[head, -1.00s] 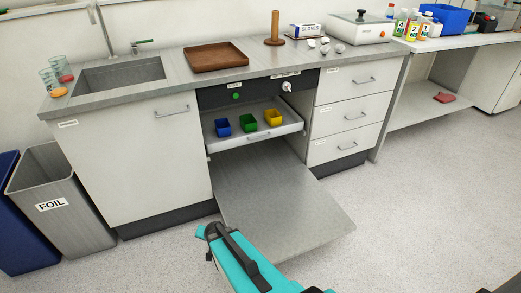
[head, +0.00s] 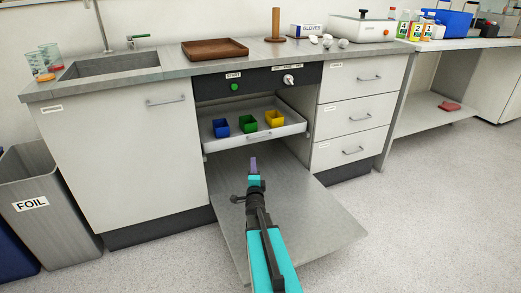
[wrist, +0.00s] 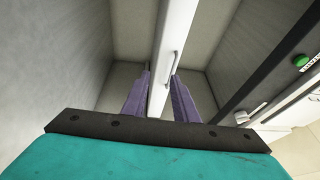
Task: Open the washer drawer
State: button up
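The washer drawer (head: 286,129) is a shallow white tray under the black control panel, holding a blue, a green and a yellow bin. A bar handle (head: 260,137) is on its front. How far the drawer is pulled out is hard to judge. The washer door (head: 310,222) lies folded down below it. My gripper (head: 253,163) is over this door, below and in front of the drawer handle in the head view. In the wrist view, its two purple fingers (wrist: 160,88) are apart, with the white drawer front and handle (wrist: 169,68) showing between them. I see no contact.
The black control panel (head: 260,82) with a green button and a dial is above the drawer. A closed cabinet (head: 130,165) stands left and several closed drawers (head: 352,115) right. A foil bin (head: 45,210) is far left. The floor at right is clear.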

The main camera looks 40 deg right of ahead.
jog(key=s+d+r+m, duration=0.1)
jog(key=d+r+h, duration=0.1)
jog(key=shift+s+d+r+m+h+b, duration=0.1)
jog(key=shift+s+d+m+h+b, duration=0.2)
jog(key=shift+s+d+m+b, duration=0.1)
jog(key=shift+w, duration=0.1)
jog(key=b, duration=0.3)
send_near(261, 141)
jog(key=shift+w+d+r, duration=0.55)
jog(key=shift+w+r, duration=0.05)
jog(key=shift+r, duration=0.25)
jog(key=shift+w+d+r, duration=0.55)
jog(key=shift+r, duration=0.3)
jog(key=shift+w+d+r, duration=0.55)
jog(key=shift+w+r, duration=0.05)
jog(key=shift+r, duration=0.25)
grip_shut()
